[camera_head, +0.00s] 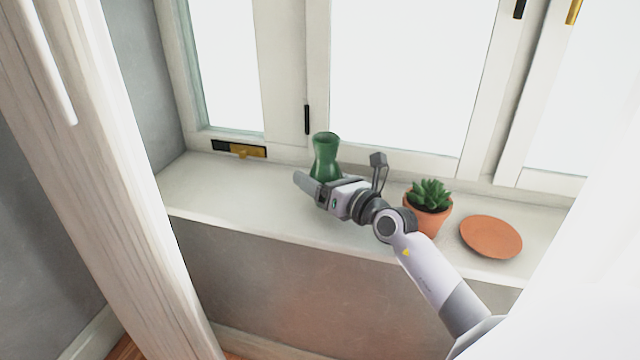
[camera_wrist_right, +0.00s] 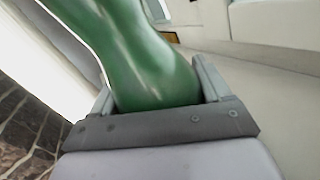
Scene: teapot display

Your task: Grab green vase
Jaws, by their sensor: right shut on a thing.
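The green vase (camera_head: 325,158) stands upright on the white window sill (camera_head: 240,200), close to the window. It has a narrow waist and a flared mouth. My right gripper (camera_head: 306,180) reaches in from the right, in front of the vase's lower part, and hides some of its base. In the right wrist view the vase (camera_wrist_right: 150,65) fills the space between the two fingers (camera_wrist_right: 157,88), which are shut on its body. My left gripper is not in view.
A potted succulent (camera_head: 428,207) stands to the right of the gripper, close to my right arm. A terracotta saucer (camera_head: 490,237) lies further right. The window frame (camera_head: 390,162) rises behind the vase. The sill left of the vase is bare.

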